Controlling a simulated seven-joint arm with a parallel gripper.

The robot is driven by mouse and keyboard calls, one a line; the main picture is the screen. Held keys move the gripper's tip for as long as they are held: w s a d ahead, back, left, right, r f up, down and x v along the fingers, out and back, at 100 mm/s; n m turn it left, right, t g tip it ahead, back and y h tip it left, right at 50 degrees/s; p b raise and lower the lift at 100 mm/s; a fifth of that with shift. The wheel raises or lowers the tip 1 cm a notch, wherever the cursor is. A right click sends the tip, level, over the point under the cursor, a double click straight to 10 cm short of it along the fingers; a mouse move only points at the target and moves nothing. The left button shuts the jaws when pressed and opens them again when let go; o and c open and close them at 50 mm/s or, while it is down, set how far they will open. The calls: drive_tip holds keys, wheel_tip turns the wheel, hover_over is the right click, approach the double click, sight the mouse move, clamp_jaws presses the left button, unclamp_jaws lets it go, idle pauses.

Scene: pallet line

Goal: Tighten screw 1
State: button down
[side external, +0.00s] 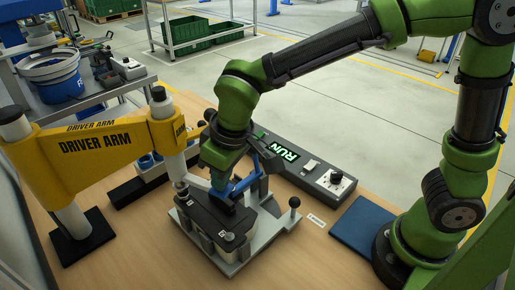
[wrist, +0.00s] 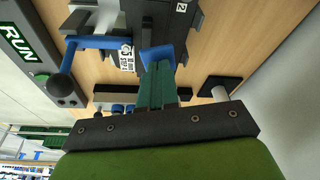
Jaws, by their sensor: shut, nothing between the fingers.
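The fixture (side external: 245,253) stands on the bench with a dark-topped part (side external: 212,217) clamped in it. A small pale round spot, perhaps a screw head (side external: 229,236), shows on its near end; I cannot tell which is screw 1. The yellow driver arm (side external: 95,145) reaches from the left, its spindle (side external: 181,187) over the part's left edge. A blue lever (side external: 243,184) crosses the fixture's back.
A control box (side external: 312,171) with a lit RUN sign and a knob lies behind the fixture. A blue mat (side external: 362,224) lies to the right. A small label (side external: 316,219) lies on the wooden bench. A grey cart with a blue bucket (side external: 58,80) stands at the back left.

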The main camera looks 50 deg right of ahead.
idle(0.4)
drive_tip(key=shift+f, duration=0.5)
idle(1.4)
drive_tip(key=shift+r, duration=0.2)
idle(1.2)
drive_tip(key=w+v, duration=0.2)
drive_tip(key=v, duration=0.6)
drive_tip(key=shift+a+r, duration=0.3)
drive_tip(key=shift+r, duration=0.3)
drive_tip(key=s+d+m+t, duration=0.2)
drive_tip(key=s+d, duration=0.3)
drive_tip(key=d, duration=0.4)
drive_tip(key=s+d+m+t+y, duration=0.1)
drive_tip(key=s+d+m, duration=0.4)
drive_tip(key=d, duration=0.5)
drive_tip(key=shift+s+d+f+t, duration=0.15)
drive_tip(key=shift+s+f+t, duration=0.2)
drive_tip(key=shift+t, duration=0.45)
